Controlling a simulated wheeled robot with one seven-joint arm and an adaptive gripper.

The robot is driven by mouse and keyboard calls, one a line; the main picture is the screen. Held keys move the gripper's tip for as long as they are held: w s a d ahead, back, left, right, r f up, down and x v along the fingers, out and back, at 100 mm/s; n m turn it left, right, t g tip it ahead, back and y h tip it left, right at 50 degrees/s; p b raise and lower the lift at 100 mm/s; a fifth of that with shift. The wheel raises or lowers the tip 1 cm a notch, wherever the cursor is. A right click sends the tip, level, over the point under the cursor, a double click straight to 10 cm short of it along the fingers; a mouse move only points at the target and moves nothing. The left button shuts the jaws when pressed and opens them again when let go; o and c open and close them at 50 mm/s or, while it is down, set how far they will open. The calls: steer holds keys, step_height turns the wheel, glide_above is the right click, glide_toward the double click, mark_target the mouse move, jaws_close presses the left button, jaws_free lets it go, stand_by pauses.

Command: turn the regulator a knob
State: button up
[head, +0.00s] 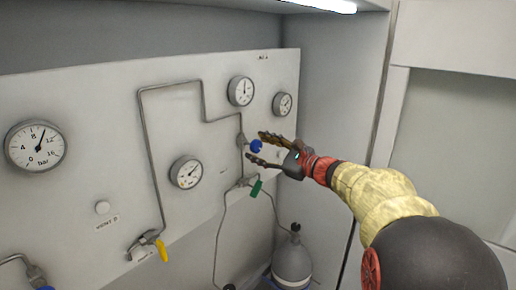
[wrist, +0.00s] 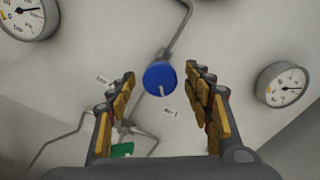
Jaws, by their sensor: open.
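A round blue knob (head: 256,146) sits on a panel-mounted fitting on the pipe line. In the wrist view the blue knob (wrist: 161,79) shows a white pointer mark and lies between my fingers, ahead of them. A small label (wrist: 171,112) is beside it, too blurred to read surely. My gripper (head: 258,147) is open in front of the panel, its fingers pointing left at the knob. In the wrist view my gripper (wrist: 160,90) has its two yellow-and-dark fingers spread on either side of the knob, with visible gaps to it.
The panel (head: 115,100) carries several gauges, one being a large bar gauge (head: 35,146). A green-handled valve (head: 256,188) is just below the knob; a yellow-handled valve (head: 162,249) is lower left. A grey gas cylinder (head: 292,262) stands below. Thin pipes run close around the knob.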

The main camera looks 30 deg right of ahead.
steer(key=v, duration=1.1)
steer(key=s+a+f+n+g+h+b, duration=0.1)
steer(key=s+a+f+n+g, duration=0.25)
steer(key=f, duration=0.35)
steer(key=s+a+f+n+g, duration=0.3)
steer(key=s+a+f+n, duration=0.15)
steer(key=f, duration=0.35)
steer(key=s+a+f+n+g+h+b, duration=0.1)
steer(key=s+a+f+n+g, duration=0.3)
steer(key=f, duration=0.3)
steer(key=s+a+f+n+g+h+b, duration=0.1)
steer(key=s+a+f+n+h+b, duration=0.15)
steer(key=s+n, duration=0.3)
steer(key=s+a+f+n+g+h+b, duration=0.1)
steer(key=s+a+f+n+h+b, duration=0.1)
steer(key=s+a+f+n+b, duration=0.3)
steer(key=a+n, duration=0.1)
steer(key=s+a+n, duration=0.1)
steer(key=a, duration=0.1)
steer(key=s+a+r+n+t, duration=0.1)
steer(key=shift+s+a, duration=0.2)
steer(key=shift+a, duration=0.1)
steer(key=shift+r, duration=0.1)
steer(key=shift+c, duration=0.4)
stand_by(1.6)
